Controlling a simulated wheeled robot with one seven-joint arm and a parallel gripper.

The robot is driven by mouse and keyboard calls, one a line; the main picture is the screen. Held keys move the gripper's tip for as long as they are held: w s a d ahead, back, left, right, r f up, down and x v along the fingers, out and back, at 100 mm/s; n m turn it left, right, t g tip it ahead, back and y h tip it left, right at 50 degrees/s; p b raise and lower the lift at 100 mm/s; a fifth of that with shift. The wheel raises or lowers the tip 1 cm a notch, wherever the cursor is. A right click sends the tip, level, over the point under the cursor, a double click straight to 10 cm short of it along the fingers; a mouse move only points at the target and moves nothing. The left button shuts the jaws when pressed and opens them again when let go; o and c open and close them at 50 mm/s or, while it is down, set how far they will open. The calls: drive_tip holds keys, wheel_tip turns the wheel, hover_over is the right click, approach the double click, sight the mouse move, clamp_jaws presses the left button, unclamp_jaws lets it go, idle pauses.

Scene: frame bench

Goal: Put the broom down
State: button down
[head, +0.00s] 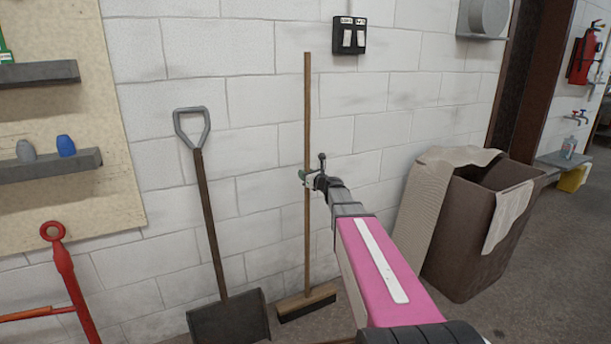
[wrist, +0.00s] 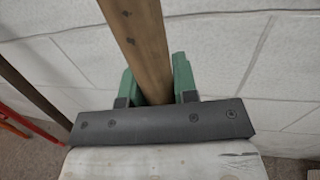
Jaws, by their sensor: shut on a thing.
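The broom (head: 307,120) has a long wooden handle and a wide head with dark bristles (head: 306,303). It stands nearly upright close to the white block wall, its head down at the floor. I cannot tell whether the handle touches the wall. My gripper (head: 308,178) is shut on the handle around its middle. In the wrist view the green fingers (wrist: 158,80) sit on both sides of the wooden handle (wrist: 143,45). The broom head is out of the wrist view.
A shovel (head: 208,210) leans on the wall left of the broom. A red tool (head: 70,280) stands at far left, below shelves (head: 50,166). A brown bin (head: 475,235) with cloth over its rim stands right. A switch box (head: 349,36) is on the wall.

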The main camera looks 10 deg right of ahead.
drive_tip(key=c, duration=0.9)
unclamp_jaws()
drive_tip(key=v, duration=1.2)
drive_tip(key=s+a+f+n+g, duration=0.95)
drive_tip(key=s+f+n, duration=0.25)
drive_tip(key=f+n, duration=0.3)
drive_tip(key=s+d+f+n+g+h, duration=0.1)
drive_tip(key=s+f+n+g+h, duration=0.2)
drive_tip(key=s+n, duration=0.4)
drive_tip(key=s+d+f+n+g+h, duration=0.2)
drive_tip(key=s+f+n+h, duration=0.3)
drive_tip(key=s+n, duration=0.3)
drive_tip(key=shift+d+f+g+h, duration=0.35)
drive_tip(key=shift+f+g+h, duration=0.05)
drive_tip(key=shift+g, duration=0.25)
